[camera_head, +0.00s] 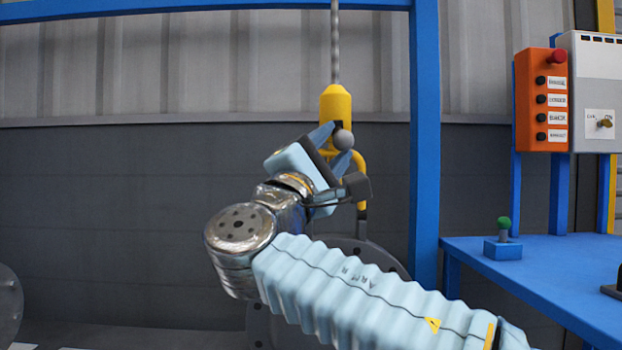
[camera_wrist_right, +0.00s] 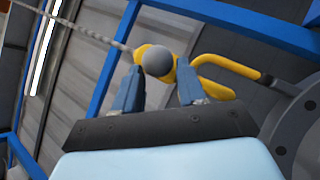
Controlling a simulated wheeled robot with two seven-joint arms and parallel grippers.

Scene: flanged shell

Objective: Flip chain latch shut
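A yellow chain hook (camera_head: 337,104) hangs from a chain (camera_head: 335,45) in the middle of the head view; its curved arm bends down to the right. A grey ball knob (camera_head: 343,139) sits at its front, and the knob (camera_wrist_right: 157,61) also shows in the wrist view. My right gripper (camera_head: 333,146) is at the hook, its two fingers apart on either side of the knob. In the wrist view the right gripper (camera_wrist_right: 159,66) looks open, with the knob at its fingertips; contact cannot be told. The latch is partly hidden by my fingers. My left gripper is not in view.
A blue frame post (camera_head: 425,140) stands right of the hook. A grey round flange (camera_head: 372,254) is below it, behind my arm. At right are an orange button box (camera_head: 541,100) and a blue table (camera_head: 560,268) with a green-topped knob (camera_head: 504,224).

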